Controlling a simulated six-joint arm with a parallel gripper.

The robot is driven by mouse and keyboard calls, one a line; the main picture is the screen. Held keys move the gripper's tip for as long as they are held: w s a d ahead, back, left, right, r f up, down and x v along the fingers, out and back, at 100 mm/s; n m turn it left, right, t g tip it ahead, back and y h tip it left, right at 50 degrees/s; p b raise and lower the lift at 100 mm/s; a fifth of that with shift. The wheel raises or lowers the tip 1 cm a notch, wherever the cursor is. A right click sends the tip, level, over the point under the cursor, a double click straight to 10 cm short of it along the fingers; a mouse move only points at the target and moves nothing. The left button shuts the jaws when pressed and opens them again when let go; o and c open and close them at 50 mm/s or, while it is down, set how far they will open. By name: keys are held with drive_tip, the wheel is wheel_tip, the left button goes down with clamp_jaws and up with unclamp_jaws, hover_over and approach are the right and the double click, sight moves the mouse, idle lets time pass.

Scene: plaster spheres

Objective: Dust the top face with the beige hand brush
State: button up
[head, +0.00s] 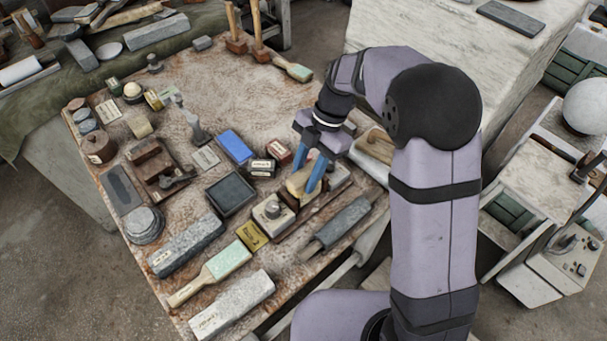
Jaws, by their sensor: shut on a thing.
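My gripper (309,181) has blue fingers and reaches down over the right part of the worktable. It is shut on a small beige block-like thing, which looks like the beige hand brush (297,186); the fingers hide part of it. The brush is low, over or on a long flat piece; I cannot tell whether they touch. Just left of it, a pale block with a round grey knob (272,209) sits on the table. Which surface is the top face is not clear in this view.
The worktable (260,85) is crowded at the front. The table's back middle is mostly clear.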

drive_tip(key=shift+w+d, duration=0.7)
drive_tip(key=shift+s+a, duration=0.1)
drive_tip(key=shift+s+a, duration=0.65)
drive_tip(key=shift+a, duration=0.05)
drive_tip(key=shift+s, duration=0.1)
drive_tip(key=shift+s+a+b, duration=0.5)
drive_tip(key=shift+s+a, duration=0.25)
drive_tip(key=shift+w+d+r+p, duration=0.65)
drive_tip(key=shift+w+d, duration=0.15)
drive_tip(key=shift+w, duration=0.05)
